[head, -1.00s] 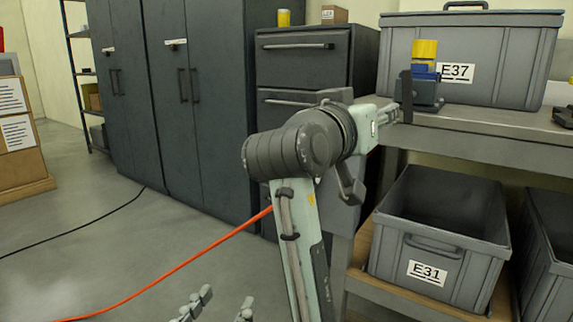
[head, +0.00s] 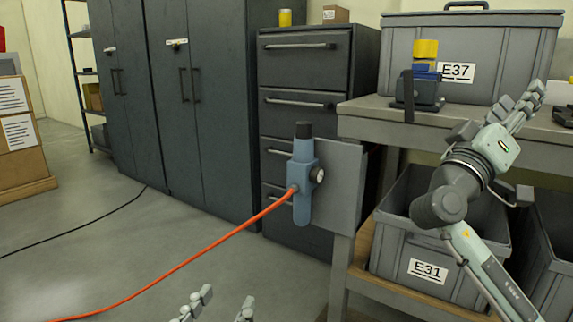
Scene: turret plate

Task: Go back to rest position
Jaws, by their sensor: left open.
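My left gripper (head: 218,305) shows at the bottom edge, left of centre. Its two fingers are apart with nothing between them; the rest of it is cut off by the frame. My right arm comes in from the lower right, in front of the lower grey bin. My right gripper (head: 523,101) is up at the right, in front of the workbench top and the E37 bin, with its fingers pointing up and right. I cannot tell how far apart its fingers are. No held object shows in it.
The workbench (head: 365,122) carries the lidded E37 bin (head: 410,65) and a dark clamp-like fixture with blue and yellow parts (head: 425,90). The open E31 bin (head: 390,240) sits below. A blue-grey device (head: 303,180) with an orange hose (head: 180,265) hangs on the bench side.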

